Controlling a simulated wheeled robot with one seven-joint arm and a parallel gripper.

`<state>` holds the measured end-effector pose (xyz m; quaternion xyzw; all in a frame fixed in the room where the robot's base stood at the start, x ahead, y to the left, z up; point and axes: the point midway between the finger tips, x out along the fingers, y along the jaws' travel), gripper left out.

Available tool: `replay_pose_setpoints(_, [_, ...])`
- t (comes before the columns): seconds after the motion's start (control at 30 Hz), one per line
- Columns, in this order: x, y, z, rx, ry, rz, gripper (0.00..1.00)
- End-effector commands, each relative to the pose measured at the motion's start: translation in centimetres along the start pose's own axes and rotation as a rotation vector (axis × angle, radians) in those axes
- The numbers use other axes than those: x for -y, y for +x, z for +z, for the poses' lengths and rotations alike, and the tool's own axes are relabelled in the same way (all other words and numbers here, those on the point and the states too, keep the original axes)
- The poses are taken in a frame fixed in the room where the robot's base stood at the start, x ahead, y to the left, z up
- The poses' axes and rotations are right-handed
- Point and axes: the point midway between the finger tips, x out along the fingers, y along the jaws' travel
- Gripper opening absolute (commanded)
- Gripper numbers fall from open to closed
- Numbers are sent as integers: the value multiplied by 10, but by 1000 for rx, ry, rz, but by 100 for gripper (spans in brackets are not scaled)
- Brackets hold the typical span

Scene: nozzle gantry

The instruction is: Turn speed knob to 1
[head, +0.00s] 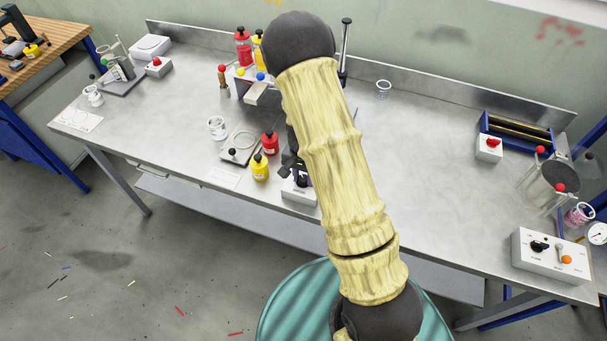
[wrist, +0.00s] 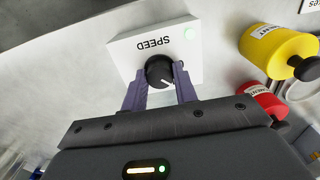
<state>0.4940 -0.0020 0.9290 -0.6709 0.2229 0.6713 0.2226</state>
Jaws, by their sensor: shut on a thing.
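The white speed box (wrist: 190,47) fills the upper middle of the wrist view, its label "SPEED" upside down. A green lamp shows at its corner. The black speed knob (wrist: 157,69) has a short white pointer line toward the lower right of the picture. My gripper (wrist: 159,77) has its two purple-grey fingers on either side of the knob, shut on it. No number scale can be read. In the head view the speed box (head: 298,193) stands at the table's front edge, partly hidden by my arm, with my gripper (head: 292,170) at it.
Beside the box stand a yellow bottle (wrist: 275,50) and a red bottle (wrist: 262,103); they also show in the head view. A plate with a coiled tube (head: 240,147) lies left of them. The table right of my arm is largely clear up to a switch box (head: 550,255).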

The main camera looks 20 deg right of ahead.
Motion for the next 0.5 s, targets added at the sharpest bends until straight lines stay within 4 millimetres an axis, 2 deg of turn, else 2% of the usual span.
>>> replay_pose_setpoints(0.2, [0, -1, 1, 1, 146, 0, 6])
replay_pose_setpoints(0.5, [0, 0, 1, 2, 241, 0, 6])
